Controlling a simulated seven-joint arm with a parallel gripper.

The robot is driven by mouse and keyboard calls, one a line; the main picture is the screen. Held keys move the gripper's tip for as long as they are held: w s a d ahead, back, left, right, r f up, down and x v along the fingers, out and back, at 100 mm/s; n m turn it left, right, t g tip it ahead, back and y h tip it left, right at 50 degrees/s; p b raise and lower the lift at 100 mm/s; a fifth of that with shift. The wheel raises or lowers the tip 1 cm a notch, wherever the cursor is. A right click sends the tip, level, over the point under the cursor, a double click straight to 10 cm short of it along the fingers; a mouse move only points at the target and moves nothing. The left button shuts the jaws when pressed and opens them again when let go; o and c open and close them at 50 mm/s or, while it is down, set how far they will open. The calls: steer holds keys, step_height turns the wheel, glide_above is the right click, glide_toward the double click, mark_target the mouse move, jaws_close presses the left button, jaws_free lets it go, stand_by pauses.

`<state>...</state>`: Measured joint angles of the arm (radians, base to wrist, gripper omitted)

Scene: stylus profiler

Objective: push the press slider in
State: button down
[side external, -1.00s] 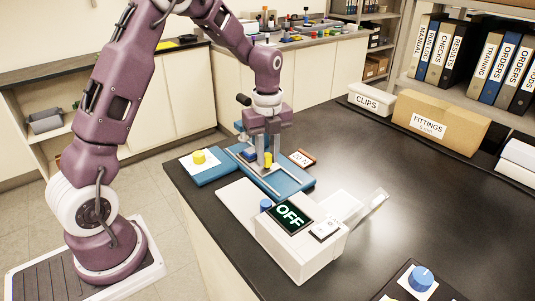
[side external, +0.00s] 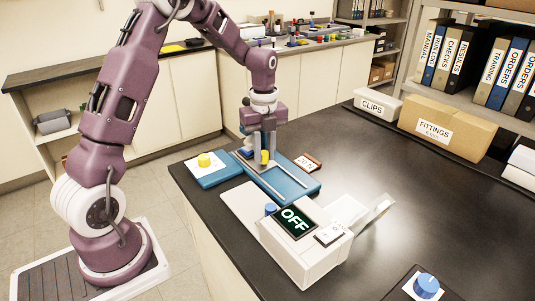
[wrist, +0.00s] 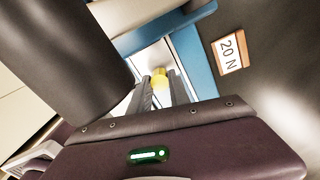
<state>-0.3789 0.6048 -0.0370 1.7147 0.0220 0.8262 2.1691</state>
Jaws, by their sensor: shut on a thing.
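The press is a blue frame (side external: 303,188) with pale rails on the black worktop. In the side view my gripper (side external: 262,160) points down over its far-left end, its fingers close around an upright yellow knob (side external: 264,157). In the wrist view the yellow knob (wrist: 160,80) shows between the two grey fingertips (wrist: 160,93), and the gripper is shut on it. The knob appears to belong to the slider, whose body is mostly hidden by my fingers. The nearer stretch of the rails is bare.
A white instrument (side external: 305,255) with an OFF display stands in front of the press, with a blue knob (side external: 270,209) beside it. A yellow button (side external: 204,159) on a blue base lies left. A "20 N" label (wrist: 231,52) lies right of the press.

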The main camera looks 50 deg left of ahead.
steer(key=shift+a, duration=0.25)
steer(key=c, duration=1.2)
jaws_free()
step_height(320, 180, up, 7)
steer(key=shift+r, duration=0.1)
